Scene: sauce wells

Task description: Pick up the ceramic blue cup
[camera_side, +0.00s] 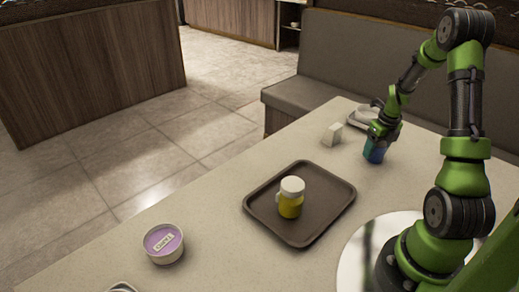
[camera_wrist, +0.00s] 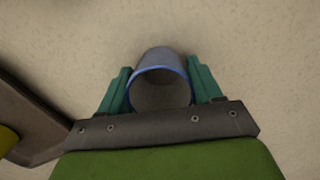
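The ceramic blue cup (camera_side: 374,151) stands upright on the table, towards its far right side in the side view. In the wrist view, I look down at the cup (camera_wrist: 160,92), with its blue rim and grey, empty-looking inside. My gripper (camera_side: 381,134) is at the cup's top, pointing down. In the wrist view, the green fingers of my gripper (camera_wrist: 160,90) lie along the cup's left and right sides with no clear gap. The gripper looks shut on the cup. The cup's base still appears to be at table level.
A small white block (camera_side: 333,134) stands left of the cup, and pale dishes (camera_side: 362,117) lie behind. The tray's edge (camera_wrist: 38,110) shows in the wrist view.

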